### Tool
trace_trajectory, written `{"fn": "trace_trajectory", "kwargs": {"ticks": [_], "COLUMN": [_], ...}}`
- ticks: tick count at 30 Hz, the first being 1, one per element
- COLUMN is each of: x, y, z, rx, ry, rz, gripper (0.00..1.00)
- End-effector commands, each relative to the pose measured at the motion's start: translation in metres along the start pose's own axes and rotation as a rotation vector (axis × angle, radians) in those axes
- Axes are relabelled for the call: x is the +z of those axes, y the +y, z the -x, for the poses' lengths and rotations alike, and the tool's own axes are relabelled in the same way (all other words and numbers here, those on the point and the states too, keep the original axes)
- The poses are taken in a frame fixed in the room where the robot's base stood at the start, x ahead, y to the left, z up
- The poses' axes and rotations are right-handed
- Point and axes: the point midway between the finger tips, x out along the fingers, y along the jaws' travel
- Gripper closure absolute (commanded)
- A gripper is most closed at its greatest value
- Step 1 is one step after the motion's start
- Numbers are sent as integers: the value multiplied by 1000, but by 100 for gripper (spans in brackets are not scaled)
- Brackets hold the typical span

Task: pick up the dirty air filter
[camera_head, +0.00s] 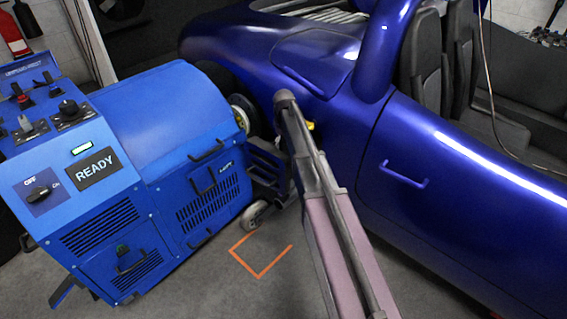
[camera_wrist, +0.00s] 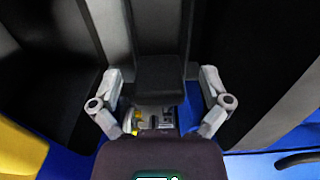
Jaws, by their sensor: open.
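I cannot make out the dirty air filter for certain in either view. My gripper (camera_wrist: 160,78) shows in the wrist view, its two grey fingers spread wide on either side with nothing clasped between them. A black block-like shape (camera_wrist: 160,80) lies beyond, in line with the gap between the fingers; I cannot tell what it is. In the head view my arm reaches up toward the blue car's (camera_head: 300,60) side, and my gripper cannot be made out there.
A blue dynamometer machine (camera_head: 160,110) with a READY panel stands at left, close to the car. An orange corner mark (camera_head: 258,276) lies on the grey floor between them. A wheel (camera_head: 254,215) and a dark frame sit beside my arm. A fire extinguisher (camera_head: 12,35) hangs top left.

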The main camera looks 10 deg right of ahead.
Motion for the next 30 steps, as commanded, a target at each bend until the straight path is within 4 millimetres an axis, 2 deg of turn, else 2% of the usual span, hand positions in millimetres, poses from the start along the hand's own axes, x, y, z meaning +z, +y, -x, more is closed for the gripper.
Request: {"fn": "trace_trajectory", "kwargs": {"ticks": [18, 20, 28, 30], "x": [0, 0, 0, 0], "y": [0, 0, 0, 0], "z": [-1, -1, -1, -1], "rx": [0, 0, 0, 0], "ry": [0, 0, 0, 0], "rz": [0, -1, -1, -1], "gripper": [3, 18, 98, 100]}}
